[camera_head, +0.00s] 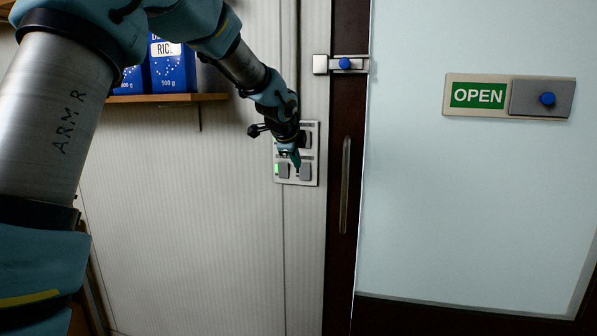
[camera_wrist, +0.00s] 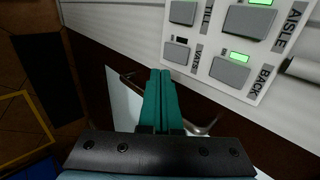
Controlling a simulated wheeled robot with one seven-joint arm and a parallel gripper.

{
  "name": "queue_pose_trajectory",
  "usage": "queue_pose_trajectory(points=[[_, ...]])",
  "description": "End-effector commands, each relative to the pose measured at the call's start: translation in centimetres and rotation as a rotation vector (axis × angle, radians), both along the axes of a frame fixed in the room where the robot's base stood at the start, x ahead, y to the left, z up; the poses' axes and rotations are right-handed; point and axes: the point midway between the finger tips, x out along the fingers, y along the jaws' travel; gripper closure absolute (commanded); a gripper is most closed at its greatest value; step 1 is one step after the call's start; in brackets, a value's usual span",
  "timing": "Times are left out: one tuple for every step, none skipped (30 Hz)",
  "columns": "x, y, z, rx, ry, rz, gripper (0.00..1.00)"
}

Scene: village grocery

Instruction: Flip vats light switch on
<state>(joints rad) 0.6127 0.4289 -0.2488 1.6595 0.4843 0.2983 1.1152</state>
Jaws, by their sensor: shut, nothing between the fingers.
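The switch panel (camera_head: 310,182) is on the wall left of the dark door frame. In the wrist view, the vats switch (camera_wrist: 176,53) is a grey rocker beside the label VATS, and its small indicator is dark. In the head view the vats switch (camera_head: 306,172) is the lower right rocker, partly behind my fingers. My gripper (camera_head: 297,164) is shut and empty in front of the panel. In the wrist view my gripper's teal fingertips (camera_wrist: 160,73) appear just below the vats switch. I cannot tell whether they touch the panel.
The back switch (camera_wrist: 230,71) and aisle switch (camera_wrist: 250,21) beside it have green lights; the till switch (camera_wrist: 183,12) adjoins too. A door handle (camera_head: 345,185), a latch (camera_head: 345,64) and an OPEN sign (camera_head: 477,95) are to the right. A shelf (camera_head: 170,98) with blue rice packs is left.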

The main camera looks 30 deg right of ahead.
Motion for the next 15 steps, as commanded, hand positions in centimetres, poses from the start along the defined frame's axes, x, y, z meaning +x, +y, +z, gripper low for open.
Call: queue_pose_trajectory(points=[[-0.4, 0.5, 0.7, -0.004, -0.003, 0.003, 1.00], [-0.6, 0.7, 1.0, -0.004, -0.003, 0.002, 1.00], [-1.0, 1.0, 1.5, -0.003, -0.003, 0.001, 1.00], [-1.1, 1.2, 1.8, -0.002, -0.003, 0.002, 1.00], [-1.3, 1.4, 2.1, -0.002, -0.002, 0.001, 1.00], [-1.6, 1.5, 2.4, -0.004, -0.002, 0.001, 1.00], [-1.7, 1.7, 2.6, -0.003, -0.001, 0.001, 1.00], [-1.8, 1.8, 2.7, -0.002, -0.001, 0.002, 1.00], [-1.9, 1.9, 2.9, -0.001, 0.000, 0.002, 1.00], [-2.0, 2.0, 3.0, -0.001, -0.001, 0.001, 1.00], [-2.0, 2.0, 3.1, -0.001, -0.001, 0.001, 1.00], [-2.1, 2.0, 3.1, 0.000, -0.001, 0.001, 1.00], [-2.1, 2.0, 3.2, -0.001, -0.001, 0.000, 1.00], [-2.1, 2.0, 3.2, -0.001, -0.001, 0.000, 1.00], [-2.1, 2.0, 3.2, -0.001, -0.001, 0.000, 1.00]])
